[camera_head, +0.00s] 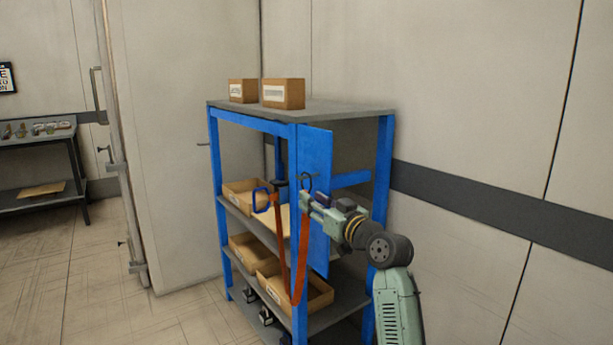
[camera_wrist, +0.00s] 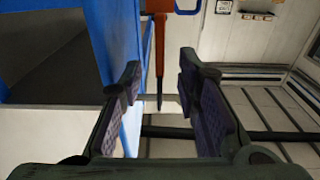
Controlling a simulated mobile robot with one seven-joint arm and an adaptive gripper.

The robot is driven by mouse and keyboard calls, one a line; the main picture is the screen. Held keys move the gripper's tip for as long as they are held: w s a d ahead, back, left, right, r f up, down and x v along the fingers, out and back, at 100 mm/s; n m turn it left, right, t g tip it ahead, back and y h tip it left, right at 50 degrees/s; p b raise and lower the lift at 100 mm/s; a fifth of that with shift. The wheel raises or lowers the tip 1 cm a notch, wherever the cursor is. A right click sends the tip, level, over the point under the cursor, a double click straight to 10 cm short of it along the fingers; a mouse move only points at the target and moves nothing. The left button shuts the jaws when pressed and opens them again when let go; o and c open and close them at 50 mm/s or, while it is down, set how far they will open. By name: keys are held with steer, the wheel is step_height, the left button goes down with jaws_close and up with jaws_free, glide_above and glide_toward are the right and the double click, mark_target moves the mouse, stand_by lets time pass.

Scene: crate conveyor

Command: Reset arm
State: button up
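My gripper (camera_head: 306,194) is raised at the right front of a blue-framed shelf rack (camera_head: 385,160), beside its blue side panel (camera_head: 316,165). In the wrist view its two padded fingers stand wide apart, with nothing held between them (camera_wrist: 160,85). An orange-red strap-like item (camera_head: 303,265) hangs in a long loop near the gripper, with a blue handle-like ring (camera_head: 261,200) to its left. An orange bar (camera_wrist: 160,40) shows beyond the fingers in the wrist view. Where the strap is attached is hidden behind my gripper.
Two cardboard boxes (camera_head: 284,94) stand on the rack's top. Open boxes (camera_head: 316,292) sit on the lower shelves. A grey table (camera_head: 35,139) with small items stands at the far left. Walls are close behind and right of the rack; floor is clear at left.

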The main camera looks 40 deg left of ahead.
steer(key=d, duration=0.3)
steer(key=s+d, duration=0.1)
steer(key=shift+d+f, duration=0.2)
steer(key=shift+d, duration=0.2)
